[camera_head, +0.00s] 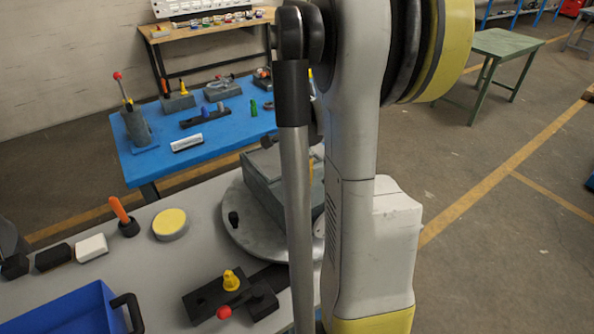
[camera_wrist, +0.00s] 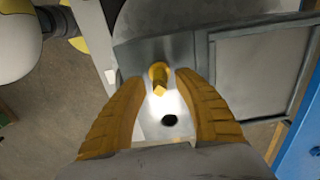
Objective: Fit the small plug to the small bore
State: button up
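In the wrist view a small yellow-orange plug (camera_wrist: 159,76) stands between my gripper's fingertips, at the edge of a grey metal housing (camera_wrist: 255,70). My gripper (camera_wrist: 160,82) has its two ribbed orange fingers spread, with a visible gap on each side of the plug. A dark round bore (camera_wrist: 169,120) shows in a brightly lit pale surface below the plug in the picture. I cannot tell how deep the plug sits. In the head view my arm hides the gripper and the plug; the grey housing (camera_head: 262,185) shows on a round plate.
The round plate (camera_head: 255,237) rests on a grey bench. A black block with a yellow knob (camera_head: 231,281) and a red-tipped lever (camera_head: 224,312) lie in front. A yellow-topped disc (camera_head: 170,222), orange-handled tool (camera_head: 120,212) and blue tray (camera_head: 70,312) are at left. A blue table (camera_head: 150,165) stands behind.

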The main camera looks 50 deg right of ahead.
notch_tip(320, 180, up, 11)
jog(key=shift+r, duration=0.15)
dwell(0.6)
jog(key=s+a+f+n+t+b, duration=0.1)
jog(key=a+f+n+t+b, duration=0.2)
jog(key=a+n, duration=0.7)
jog(key=s+a+f+n+t+b, duration=0.1)
jog(key=a+f+n+t+b, duration=0.2)
jog(key=a+n, duration=0.8)
jog(key=a+t, duration=0.1)
jog(key=a, duration=1)
jog(key=shift+f+n, duration=0.3)
jog(key=shift+s+a, duration=0.1)
